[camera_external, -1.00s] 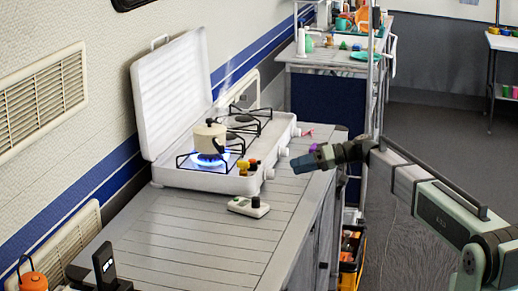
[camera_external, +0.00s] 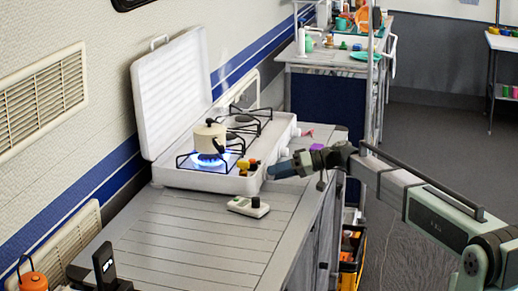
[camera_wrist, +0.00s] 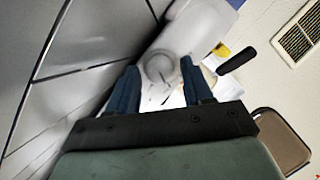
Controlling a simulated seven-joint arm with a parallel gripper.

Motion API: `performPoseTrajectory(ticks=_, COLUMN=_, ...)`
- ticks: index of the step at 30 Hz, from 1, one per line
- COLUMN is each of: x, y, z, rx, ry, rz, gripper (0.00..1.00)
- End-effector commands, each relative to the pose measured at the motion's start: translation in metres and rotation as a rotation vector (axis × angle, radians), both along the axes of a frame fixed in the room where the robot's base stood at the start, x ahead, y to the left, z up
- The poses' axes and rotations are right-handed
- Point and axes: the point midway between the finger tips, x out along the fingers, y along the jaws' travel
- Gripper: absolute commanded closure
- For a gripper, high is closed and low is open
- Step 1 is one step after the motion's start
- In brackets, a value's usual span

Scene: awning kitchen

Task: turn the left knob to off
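The white camping stove (camera_external: 222,180) stands on the counter with its lid up, and a blue flame (camera_external: 209,157) burns under the cream pot (camera_external: 208,138) on the near burner. The left knob is mostly hidden by my gripper in the outside view. In the wrist view, a round pale knob (camera_wrist: 158,66) shows between the tips of my two blue fingers. My gripper (camera_wrist: 160,72) is open, with a finger on each side of the knob; I cannot tell whether they touch it. In the outside view, my gripper (camera_external: 271,172) is at the stove's front, near its left end.
Other white knobs (camera_external: 284,152) sit farther along the stove front. Small yellow and dark items (camera_external: 247,165) stand on the stove's near corner. The aisle floor on the right is clear.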

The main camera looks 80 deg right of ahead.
Motion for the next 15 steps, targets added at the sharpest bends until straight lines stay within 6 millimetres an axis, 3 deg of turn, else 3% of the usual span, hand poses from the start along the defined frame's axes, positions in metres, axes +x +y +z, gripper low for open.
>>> performPoseTrajectory(ticks=15, x=-0.0002, y=0.0, z=0.0001, rx=0.0, ry=0.0, rz=0.0, gripper=0.97)
